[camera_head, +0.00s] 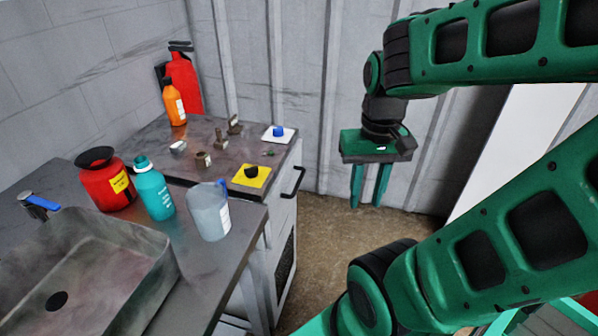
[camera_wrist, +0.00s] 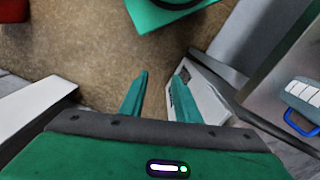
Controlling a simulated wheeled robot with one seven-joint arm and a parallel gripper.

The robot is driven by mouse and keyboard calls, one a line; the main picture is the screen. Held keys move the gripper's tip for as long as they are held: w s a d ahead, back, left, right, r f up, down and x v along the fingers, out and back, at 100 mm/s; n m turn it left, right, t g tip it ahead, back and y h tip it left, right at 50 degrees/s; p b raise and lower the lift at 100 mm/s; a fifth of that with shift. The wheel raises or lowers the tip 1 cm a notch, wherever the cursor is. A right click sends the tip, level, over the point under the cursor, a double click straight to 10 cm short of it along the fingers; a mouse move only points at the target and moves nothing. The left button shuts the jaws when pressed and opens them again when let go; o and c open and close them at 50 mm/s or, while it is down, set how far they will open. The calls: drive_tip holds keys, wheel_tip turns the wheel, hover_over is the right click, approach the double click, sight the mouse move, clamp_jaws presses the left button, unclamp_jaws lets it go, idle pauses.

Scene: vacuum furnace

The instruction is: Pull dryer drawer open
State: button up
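A light grey-white cabinet stands at the end of the counter. Its upper front panel (camera_head: 283,207), which may be the dryer drawer, looks closed. A black bar handle (camera_head: 298,182) sticks out from it. A dark window shows lower on the front. My gripper (camera_head: 367,204) hangs to the right of the handle, with its green fingers pointing down and clear of the cabinet. The fingers are apart with nothing between them, as the wrist view also shows (camera_wrist: 160,77). In the wrist view I cannot make out the handle.
On the cabinet top stand an orange bottle (camera_head: 174,104), a yellow pad (camera_head: 252,176) and small brown items. Floor (camera_head: 345,240) is bare beside the cabinet.

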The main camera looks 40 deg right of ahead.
drive_tip(key=shift+a, duration=0.1)
drive_tip(key=m+t+y, duration=0.1)
drive_tip(key=m+t, duration=0.1)
drive_tip(key=m, duration=0.2)
hover_over(299, 181)
drive_tip(key=s+d, duration=0.2)
wheel_tip(299, 181, down, 5)
drive_tip(key=f, duration=0.3)
drive_tip(key=w+a+f, duration=0.1)
drive_tip(key=f, duration=0.6)
drive_tip(key=shift+w+a, duration=0.3)
drive_tip(key=shift+a, duration=0.05)
clamp_jaws()
drive_tip(key=shift+a, duration=0.1)
